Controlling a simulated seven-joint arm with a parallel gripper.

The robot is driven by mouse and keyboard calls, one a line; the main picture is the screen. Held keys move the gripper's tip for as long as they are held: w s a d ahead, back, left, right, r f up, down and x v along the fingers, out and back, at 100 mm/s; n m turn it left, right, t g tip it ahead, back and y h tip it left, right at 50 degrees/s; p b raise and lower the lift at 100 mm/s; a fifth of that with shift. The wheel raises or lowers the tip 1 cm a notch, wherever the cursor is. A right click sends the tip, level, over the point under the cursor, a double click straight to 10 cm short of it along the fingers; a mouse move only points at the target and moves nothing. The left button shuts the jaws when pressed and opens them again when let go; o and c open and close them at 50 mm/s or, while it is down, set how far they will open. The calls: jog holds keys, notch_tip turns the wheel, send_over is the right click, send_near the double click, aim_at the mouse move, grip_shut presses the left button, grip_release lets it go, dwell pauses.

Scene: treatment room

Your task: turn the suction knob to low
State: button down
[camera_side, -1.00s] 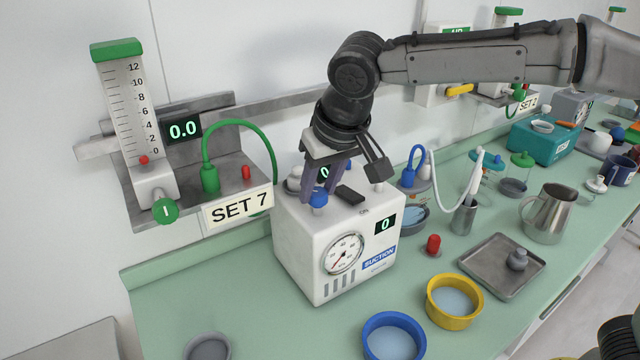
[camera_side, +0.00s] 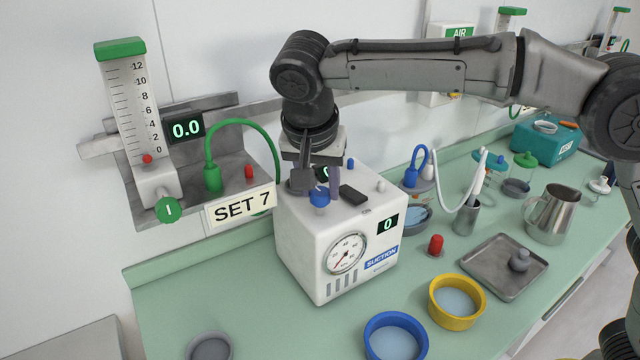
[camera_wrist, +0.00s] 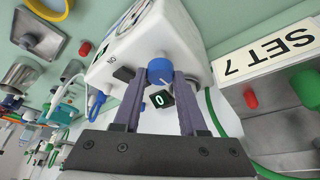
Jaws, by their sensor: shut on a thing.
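The white suction unit (camera_side: 310,245) stands on the counter below the SET 7 panel. Its blue knob (camera_side: 319,198) sits on the top face near the front left corner. My gripper (camera_side: 325,190) reaches down onto the knob from above. In the wrist view, my gripper (camera_wrist: 163,78) has one finger on each side of the blue knob (camera_wrist: 160,68) and is shut on it. The knob's setting cannot be read clearly. The front display (camera_side: 387,224) reads 0. The top display (camera_wrist: 161,99) also reads 0 and is partly hidden in the side view.
A black switch (camera_side: 353,193) lies beside the knob on the top face. The SET 7 panel (camera_side: 242,206) with its green hose (camera_side: 235,123) is close on the left. A blue bowl (camera_side: 392,338), yellow bowl (camera_side: 456,303) and metal tray (camera_side: 490,268) stand in front and right.

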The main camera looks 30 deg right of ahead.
jog(key=shift+f, duration=0.1)
dwell(0.4)
jog(key=shift+c, duration=2.3)
grip_release()
jog(key=v, duration=1.4)
jog(key=shift+w, duration=0.15)
